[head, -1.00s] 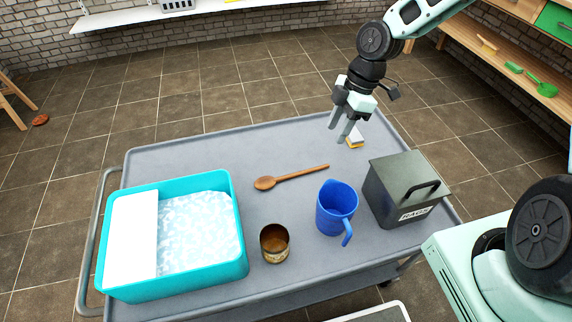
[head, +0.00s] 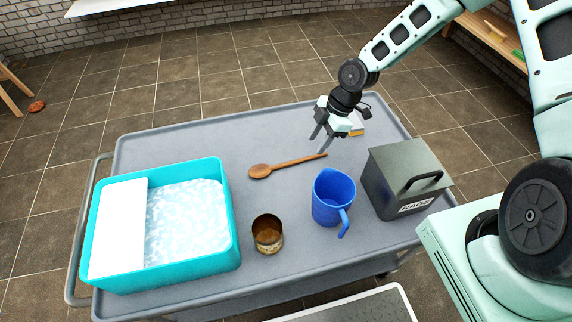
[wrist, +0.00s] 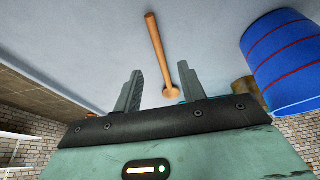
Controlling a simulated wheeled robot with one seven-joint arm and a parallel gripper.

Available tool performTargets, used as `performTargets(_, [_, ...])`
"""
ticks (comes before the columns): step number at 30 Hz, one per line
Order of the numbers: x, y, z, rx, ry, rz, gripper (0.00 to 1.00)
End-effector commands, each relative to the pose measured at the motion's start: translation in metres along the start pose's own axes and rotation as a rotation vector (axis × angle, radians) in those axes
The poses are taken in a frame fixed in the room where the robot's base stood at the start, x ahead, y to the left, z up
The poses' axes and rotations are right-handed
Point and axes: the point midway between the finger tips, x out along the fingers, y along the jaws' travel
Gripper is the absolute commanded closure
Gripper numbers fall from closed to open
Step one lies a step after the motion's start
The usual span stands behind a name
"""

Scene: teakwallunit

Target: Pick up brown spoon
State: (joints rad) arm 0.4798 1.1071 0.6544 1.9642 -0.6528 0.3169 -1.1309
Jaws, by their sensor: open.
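The brown wooden spoon (head: 290,166) lies flat on the grey cart top (head: 205,140), with its bowl to the left and its handle to the right. My gripper (head: 318,143) is open and empty, above the cart close to the handle end. In the wrist view the spoon (wrist: 157,45) runs away from between the two open fingers (wrist: 160,90), its bowl seen low between them and the handle reaching up. I cannot tell the exact height of the fingers over the spoon.
A blue jug (head: 330,198) stands just in front of the handle end. A brown cup (head: 267,236), a dark lidded box (head: 385,190) and a turquoise tub (head: 232,235) are also on the cart. The back left of the cart is clear.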

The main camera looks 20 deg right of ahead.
Motion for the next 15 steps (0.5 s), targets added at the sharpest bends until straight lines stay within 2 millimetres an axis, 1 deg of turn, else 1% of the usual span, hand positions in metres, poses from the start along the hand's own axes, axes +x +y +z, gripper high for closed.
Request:
performTargets(5, [0.010,0.000,0.002,0.001,-0.001,0.000,0.59])
performTargets(10, [0.033,-0.002,0.009,0.002,0.000,-0.003,0.59])
performTargets(12, [0.044,-0.001,0.008,-0.001,0.000,-0.002,0.59])
performTargets(15, [0.053,-0.001,0.009,-0.001,-0.001,-0.001,0.59])
